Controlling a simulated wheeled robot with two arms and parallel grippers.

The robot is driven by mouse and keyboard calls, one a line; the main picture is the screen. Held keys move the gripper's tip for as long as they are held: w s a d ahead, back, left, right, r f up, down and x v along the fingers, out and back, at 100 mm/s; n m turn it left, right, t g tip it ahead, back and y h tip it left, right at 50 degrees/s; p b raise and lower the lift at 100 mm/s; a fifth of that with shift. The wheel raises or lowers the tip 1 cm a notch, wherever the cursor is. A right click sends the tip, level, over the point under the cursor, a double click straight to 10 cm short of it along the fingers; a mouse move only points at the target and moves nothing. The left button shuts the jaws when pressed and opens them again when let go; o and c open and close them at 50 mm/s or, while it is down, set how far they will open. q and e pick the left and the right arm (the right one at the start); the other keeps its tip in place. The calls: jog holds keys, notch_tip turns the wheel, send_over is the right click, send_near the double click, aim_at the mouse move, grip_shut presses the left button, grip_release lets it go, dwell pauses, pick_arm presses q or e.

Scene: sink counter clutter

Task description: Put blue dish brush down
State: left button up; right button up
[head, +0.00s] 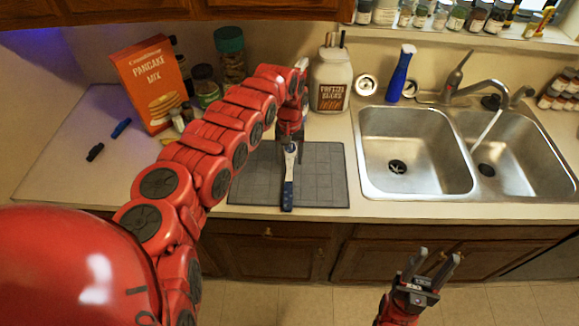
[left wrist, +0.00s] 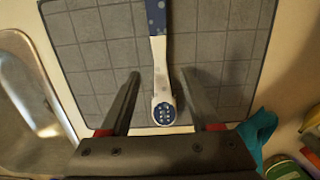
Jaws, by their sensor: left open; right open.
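The blue dish brush (head: 288,190) has a blue and white handle and appears to lie on the dark grey gridded mat (head: 325,165), its handle end toward the counter's front edge. My left gripper (head: 290,138) is above the brush's far end. In the left wrist view, the brush (left wrist: 159,62) runs between the two open fingers (left wrist: 158,78), with a gap on both sides. Its round, dotted end sits close to the palm. My right gripper (head: 437,258) is open and empty, low in front of the cabinets.
A double steel sink (head: 415,150) is right of the mat. The counter's front left is clear.

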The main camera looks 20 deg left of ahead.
aim_at(290, 166)
pick_arm(q)
notch_tip(290, 166, up, 7)
jog(key=b, duration=0.2)
jog(key=shift+w, duration=0.35)
jog(key=shift+a, duration=0.1)
